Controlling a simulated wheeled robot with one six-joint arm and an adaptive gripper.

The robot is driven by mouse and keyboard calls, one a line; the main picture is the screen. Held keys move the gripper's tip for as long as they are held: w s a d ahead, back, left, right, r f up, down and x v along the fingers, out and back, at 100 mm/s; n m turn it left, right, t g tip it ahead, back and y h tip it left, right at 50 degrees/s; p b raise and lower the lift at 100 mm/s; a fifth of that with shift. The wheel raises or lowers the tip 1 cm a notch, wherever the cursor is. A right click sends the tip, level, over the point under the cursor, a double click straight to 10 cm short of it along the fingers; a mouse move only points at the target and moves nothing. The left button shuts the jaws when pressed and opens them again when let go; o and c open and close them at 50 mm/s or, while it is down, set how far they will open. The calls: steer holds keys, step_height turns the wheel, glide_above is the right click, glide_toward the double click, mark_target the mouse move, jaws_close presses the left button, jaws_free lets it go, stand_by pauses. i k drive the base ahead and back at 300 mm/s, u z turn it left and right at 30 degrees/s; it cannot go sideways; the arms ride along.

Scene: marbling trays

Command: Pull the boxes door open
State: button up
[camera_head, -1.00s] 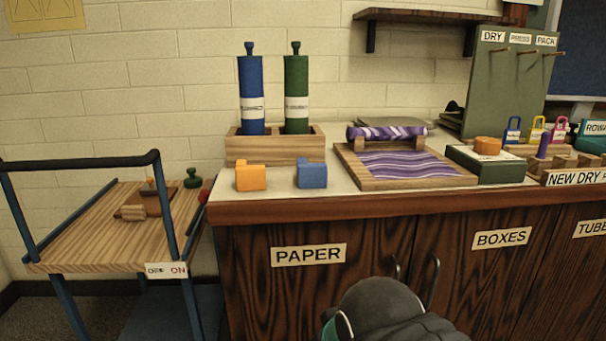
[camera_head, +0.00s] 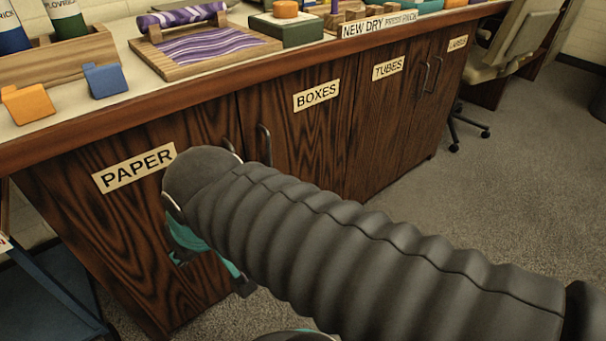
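The boxes door (camera_head: 308,145) is a dark wood cabinet door with a white BOXES label (camera_head: 317,95). It looks closed, flush with the cabinet front. Its dark upright handle (camera_head: 264,145) is at the door's left edge, partly hidden below by my arm. My gripper (camera_head: 240,287) is low in front of the paper door, left of and below the boxes handle in the picture. Only teal parts and a dark fingertip show, apart from the handle in the picture. My arm hides the rest, so its opening is unclear.
The paper door (camera_head: 80,215) is left of the boxes door, and the tubes door (camera_head: 385,125) is right. The counter edge (camera_head: 220,80) runs above them. A blue-framed cart (camera_head: 50,280) stands at lower left. An office chair (camera_head: 510,45) is at upper right. Carpet (camera_head: 500,190) is clear at right.

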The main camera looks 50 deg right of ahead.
mark_target(297, 124)
steer(key=u, duration=0.3)
steer(key=k, duration=0.3)
steer(key=z, duration=1.8)
